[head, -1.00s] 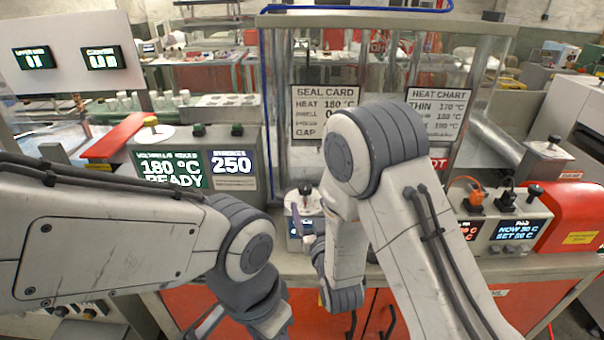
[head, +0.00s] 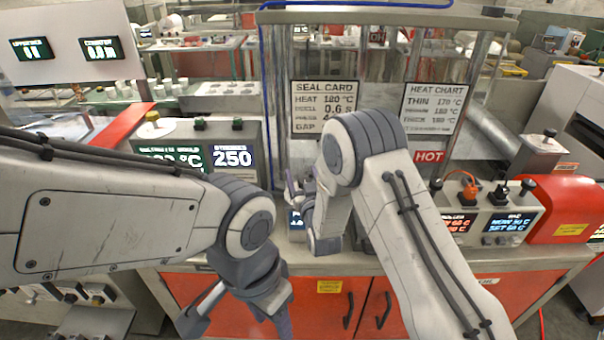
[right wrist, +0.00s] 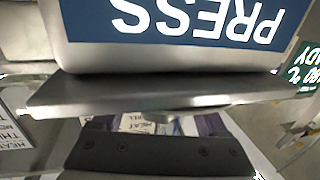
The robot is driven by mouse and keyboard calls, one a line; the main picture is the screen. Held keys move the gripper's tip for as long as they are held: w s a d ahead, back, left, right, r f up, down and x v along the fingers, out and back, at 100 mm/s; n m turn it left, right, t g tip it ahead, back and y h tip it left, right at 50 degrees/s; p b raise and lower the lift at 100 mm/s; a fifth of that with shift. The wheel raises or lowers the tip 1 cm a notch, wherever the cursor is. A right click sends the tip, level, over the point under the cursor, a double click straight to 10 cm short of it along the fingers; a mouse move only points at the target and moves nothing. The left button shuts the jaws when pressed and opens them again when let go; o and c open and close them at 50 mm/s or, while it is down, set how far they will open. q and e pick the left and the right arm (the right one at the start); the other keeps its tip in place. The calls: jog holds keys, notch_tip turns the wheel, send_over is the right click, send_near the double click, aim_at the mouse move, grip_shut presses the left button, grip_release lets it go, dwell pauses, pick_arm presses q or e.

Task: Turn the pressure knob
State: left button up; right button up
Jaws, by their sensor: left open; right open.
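The pressure unit is a small box with a blue display (head: 297,219) on the counter, in front of the clear-walled machine. In the right wrist view its blue panel (right wrist: 190,20) reads PRESS upside down and fills the top. My right gripper (head: 298,190) is open and sits right at the top of this box. It and my right forearm hide the knob, so I cannot tell whether the fingers touch it. No knob shows clearly in the right wrist view. My left gripper (head: 245,312) is open and empty, low in front of the red cabinet.
A control box with a 250 display (head: 232,157) stands left of the pressure unit. A two-display knob box (head: 490,222) stands at right, by a red unit (head: 562,205). A HOT sign (head: 429,157) is on the machine. The counter edge (head: 400,262) runs above red cabinet doors (head: 400,300).

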grip_shut()
